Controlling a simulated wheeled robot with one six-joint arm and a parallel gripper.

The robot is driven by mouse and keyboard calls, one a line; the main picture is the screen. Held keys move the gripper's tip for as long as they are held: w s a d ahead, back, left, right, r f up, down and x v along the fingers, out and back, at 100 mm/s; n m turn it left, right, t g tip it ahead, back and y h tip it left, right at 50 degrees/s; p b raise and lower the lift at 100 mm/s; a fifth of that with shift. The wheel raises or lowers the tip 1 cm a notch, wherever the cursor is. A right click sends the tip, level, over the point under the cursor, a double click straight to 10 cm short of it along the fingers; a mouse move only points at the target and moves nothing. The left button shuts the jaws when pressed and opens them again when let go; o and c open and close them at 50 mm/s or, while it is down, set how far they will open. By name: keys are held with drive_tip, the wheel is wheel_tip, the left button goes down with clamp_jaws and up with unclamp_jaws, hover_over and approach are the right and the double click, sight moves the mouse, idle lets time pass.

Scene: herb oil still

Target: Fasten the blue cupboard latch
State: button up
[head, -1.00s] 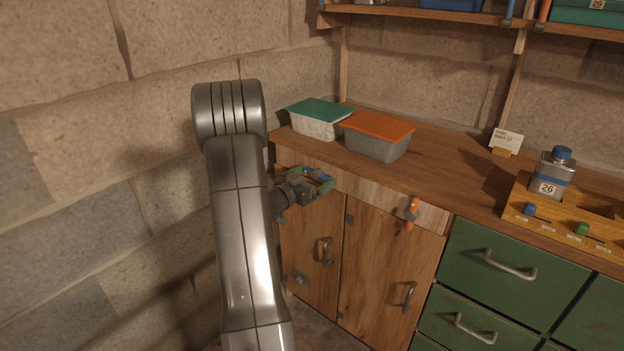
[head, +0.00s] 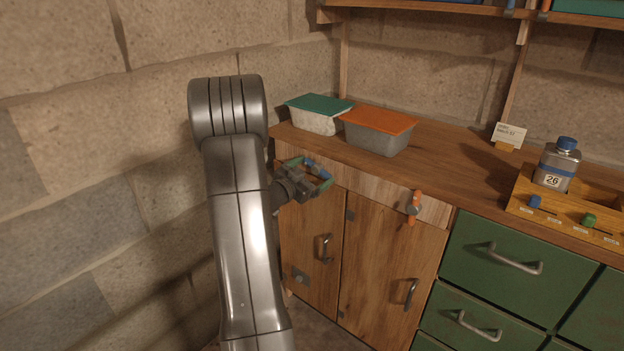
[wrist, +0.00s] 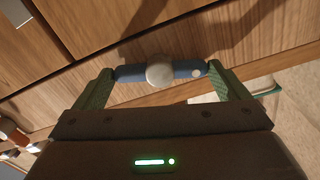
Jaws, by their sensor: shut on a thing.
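The blue latch (head: 317,169) sits on the wooden rail above the left cupboard door (head: 312,238). In the wrist view it is a blue bar (wrist: 188,69) with a round grey knob (wrist: 160,70) at its middle. My gripper (head: 310,173) is at the latch. Its green fingers (wrist: 163,84) close on the two ends of the bar. The bar lies roughly along the rail, at a small angle to the wood seams. My gripper partly covers the latch in the head view.
An orange latch (head: 415,207) stands nearly upright above the right door (head: 385,265). Teal-lidded (head: 319,113) and orange-lidded (head: 378,131) boxes stand on the counter above. Green drawers (head: 500,265) are to the right; a stone wall is close on the left.

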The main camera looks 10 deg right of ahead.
drive_tip(key=m+b, duration=0.4)
drive_tip(key=m, duration=0.1)
drive_tip(key=m+b, duration=0.2)
drive_tip(key=shift+f, duration=0.25)
drive_tip(key=m+b, duration=0.3)
drive_tip(key=m, duration=0.1)
drive_tip(key=shift+r+m+b, duration=0.1)
drive_tip(key=shift+m+b, duration=1.4)
drive_tip(key=shift+m, duration=0.3)
drive_tip(key=o, duration=0.6)
drive_tip(key=shift+r, duration=0.1)
drive_tip(key=shift+a, duration=0.1)
